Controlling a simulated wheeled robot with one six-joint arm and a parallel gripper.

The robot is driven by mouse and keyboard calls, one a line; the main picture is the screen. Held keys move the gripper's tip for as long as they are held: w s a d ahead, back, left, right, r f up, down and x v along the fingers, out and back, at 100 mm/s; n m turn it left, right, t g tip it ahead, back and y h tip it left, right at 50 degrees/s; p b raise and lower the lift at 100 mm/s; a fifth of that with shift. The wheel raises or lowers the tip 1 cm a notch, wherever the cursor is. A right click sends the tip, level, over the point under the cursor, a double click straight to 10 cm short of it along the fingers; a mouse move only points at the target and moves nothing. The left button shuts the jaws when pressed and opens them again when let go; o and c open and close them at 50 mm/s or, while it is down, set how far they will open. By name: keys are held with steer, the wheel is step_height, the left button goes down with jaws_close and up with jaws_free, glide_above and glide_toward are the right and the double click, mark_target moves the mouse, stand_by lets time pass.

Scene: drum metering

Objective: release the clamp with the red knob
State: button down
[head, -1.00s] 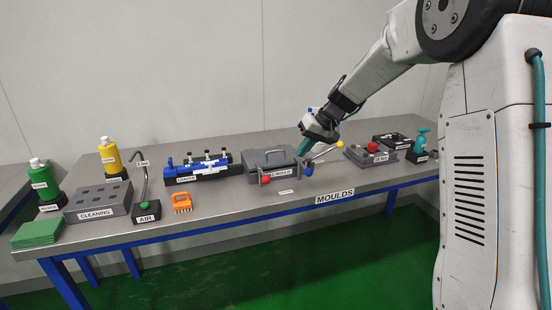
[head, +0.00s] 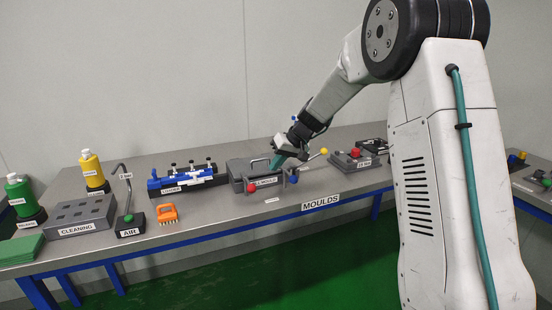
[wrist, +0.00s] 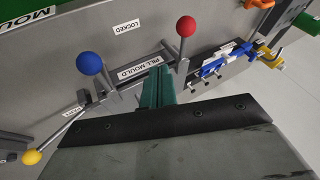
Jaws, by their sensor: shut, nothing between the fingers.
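The red knob (wrist: 186,26) tops a metal lever on a clamp at the front of the grey mould box. It also shows in the head view (head: 251,188). A second clamp has a blue knob (wrist: 89,62), to the left of the red one in the wrist view. My gripper (wrist: 158,84), with teal fingers, is shut and empty. In the wrist view its fingers lie between the two levers, nearer the red one. In the head view my gripper (head: 274,164) is over the mould box (head: 240,169). Finger contact with the clamp cannot be told.
A yellow-knobbed rod (head: 324,152) sticks out right of the blue knob. A blue loader fixture (head: 180,181) stands left of the mould. Another device with a red button (head: 355,153) stands to the right. The bench's front strip by the MOULDS label is clear.

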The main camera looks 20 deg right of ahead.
mark_target(247, 181)
steer(key=w+a+f, duration=0.1)
steer(key=a+f, duration=0.3)
steer(key=a, duration=0.1)
steer(key=shift+w+a, duration=0.25)
steer(key=shift+a, duration=0.15)
